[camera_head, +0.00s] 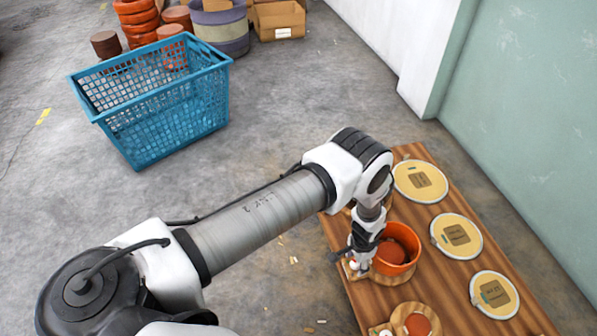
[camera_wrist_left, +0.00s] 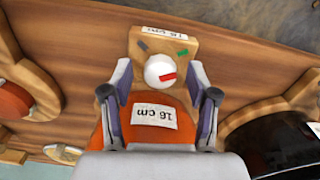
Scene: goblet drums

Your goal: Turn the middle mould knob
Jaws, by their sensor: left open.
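The middle mould (camera_head: 408,235) is an orange round tub on the wooden table, with a red-brown piece inside. In the left wrist view its orange side (camera_wrist_left: 184,125) carries a "16 cm" label. Its knob (camera_wrist_left: 158,66) is white and round with a red mark, on a wooden block (camera_wrist_left: 143,36) with a green mark and a dark mark. My left gripper (camera_wrist_left: 160,82) is open, pointing down, one finger on either side of the knob; I cannot tell whether they touch it. In the head view my left gripper (camera_head: 361,252) partly hides the knob. My right gripper is out of view.
A wooden mould with a red-brown disc (camera_head: 418,324) stands at the near end of the table (camera_head: 462,295). Several round labelled drum heads (camera_head: 457,236) lie along the right. A blue crate (camera_head: 170,118) is on the floor, left. A green wall (camera_head: 540,130) borders the right.

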